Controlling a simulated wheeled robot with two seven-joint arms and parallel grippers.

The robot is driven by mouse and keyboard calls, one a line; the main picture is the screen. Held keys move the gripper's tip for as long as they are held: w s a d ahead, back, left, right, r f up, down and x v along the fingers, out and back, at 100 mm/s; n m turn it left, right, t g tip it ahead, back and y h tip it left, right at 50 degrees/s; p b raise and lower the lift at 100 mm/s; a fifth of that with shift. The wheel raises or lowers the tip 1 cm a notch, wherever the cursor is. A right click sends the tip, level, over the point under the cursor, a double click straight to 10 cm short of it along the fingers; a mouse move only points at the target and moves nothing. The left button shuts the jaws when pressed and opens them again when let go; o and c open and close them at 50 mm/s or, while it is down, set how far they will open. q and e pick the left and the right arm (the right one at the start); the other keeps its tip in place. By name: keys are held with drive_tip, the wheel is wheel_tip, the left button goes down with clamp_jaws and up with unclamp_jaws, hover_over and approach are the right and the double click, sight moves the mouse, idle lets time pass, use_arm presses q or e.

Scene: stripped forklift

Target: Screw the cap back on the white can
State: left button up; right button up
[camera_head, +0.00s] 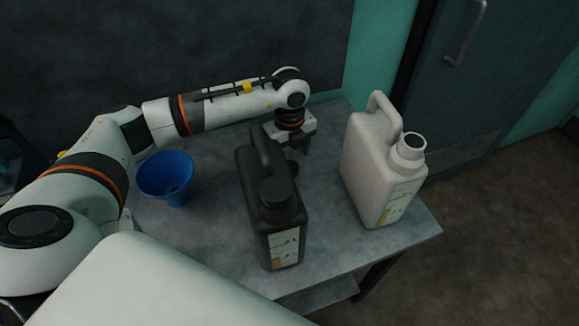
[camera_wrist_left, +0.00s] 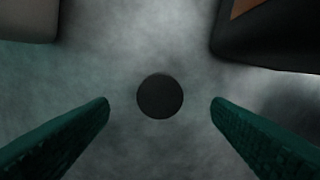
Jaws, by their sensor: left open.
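The white can (camera_head: 375,168) stands upright at the right of the table, its neck (camera_head: 411,143) open with no cap on it. A round dark cap (camera_wrist_left: 160,97) lies flat on the table in the left wrist view, centred between my green fingers. In the head view the cap is mostly hidden behind the black can and my gripper. My left gripper (camera_head: 298,145) points down between the two cans, open and empty, with a finger on either side of the cap. I cannot tell how high the fingertips are above the table. My right gripper is not in view.
A black can (camera_head: 263,215) with its cap on stands close in front of my left gripper. It also shows at the top right in the left wrist view (camera_wrist_left: 270,35). A blue funnel (camera_head: 168,178) stands at the left of the grey table (camera_head: 330,245). The table's front right is clear.

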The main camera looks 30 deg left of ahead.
use_arm(q)
wheel_tip(320, 180, down, 4)
drive_tip(key=shift+f+p, duration=0.25)
drive_tip(key=shift+p, duration=0.1)
drive_tip(key=c, duration=1)
